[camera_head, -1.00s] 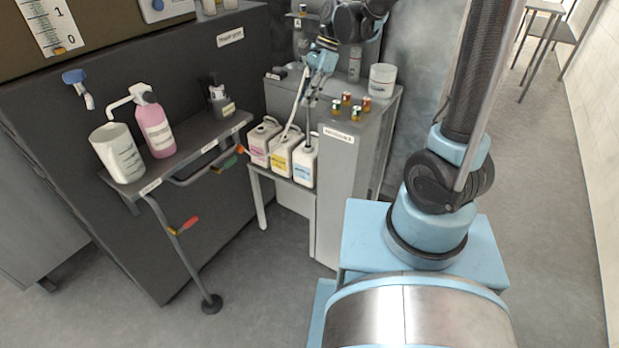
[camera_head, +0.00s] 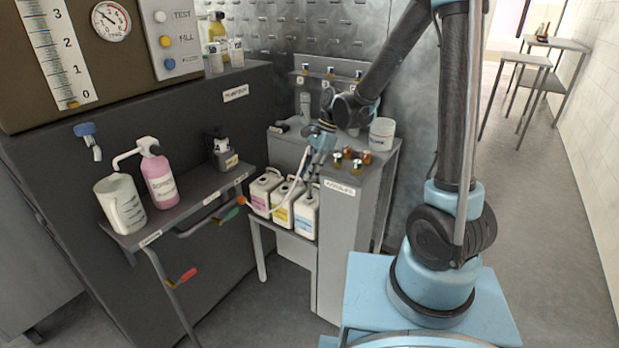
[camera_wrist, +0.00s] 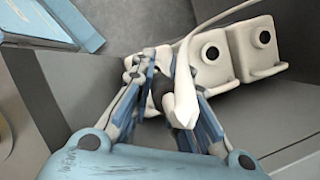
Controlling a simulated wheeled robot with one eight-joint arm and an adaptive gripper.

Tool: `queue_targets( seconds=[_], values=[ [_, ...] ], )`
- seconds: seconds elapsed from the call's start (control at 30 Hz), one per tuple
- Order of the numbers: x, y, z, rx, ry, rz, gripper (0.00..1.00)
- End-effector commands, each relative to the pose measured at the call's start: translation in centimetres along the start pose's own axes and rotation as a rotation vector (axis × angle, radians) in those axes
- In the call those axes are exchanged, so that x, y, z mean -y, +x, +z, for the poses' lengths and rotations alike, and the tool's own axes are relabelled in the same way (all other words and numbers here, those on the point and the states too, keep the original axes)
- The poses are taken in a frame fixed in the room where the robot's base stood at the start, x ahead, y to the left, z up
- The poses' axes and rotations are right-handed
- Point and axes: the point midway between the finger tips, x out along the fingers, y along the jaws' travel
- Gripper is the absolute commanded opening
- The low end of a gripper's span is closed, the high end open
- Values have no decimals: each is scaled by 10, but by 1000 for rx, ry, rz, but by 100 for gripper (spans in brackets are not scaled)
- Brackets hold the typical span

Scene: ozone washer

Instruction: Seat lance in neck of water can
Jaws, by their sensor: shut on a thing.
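My gripper (camera_head: 317,158) is shut on the lance, a slim piece with a white hose. In the wrist view my gripper (camera_wrist: 165,92) closes around the lance's dark part, and the lance's white end (camera_wrist: 183,108) faces the camera. The water can seems to be the white can with the blue label (camera_head: 305,214), the rightmost of three on the low shelf. My gripper is above it. The lance points down toward this can's top. Its lower end and the can's neck are hidden, so I cannot tell whether the lance is in the neck.
The yellow-label can (camera_head: 281,206) and pink-label can (camera_head: 263,192) stand close to its left. A grey cabinet (camera_head: 340,235) is directly to the right, with several small capped vials (camera_head: 356,165) and a white tub (camera_head: 382,134) on top. The hose loops over the cans.

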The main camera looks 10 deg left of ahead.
Motion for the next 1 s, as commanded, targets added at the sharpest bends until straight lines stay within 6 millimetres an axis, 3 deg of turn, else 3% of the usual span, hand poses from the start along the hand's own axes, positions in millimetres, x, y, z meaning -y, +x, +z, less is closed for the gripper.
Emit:
queue_targets(
  seconds=[0.2, 1.0],
  values=[
    [0, 17, -7, 0, 0, 0, 0],
    [0, 28, -13, 0, 2, -1, 0]
  ],
)
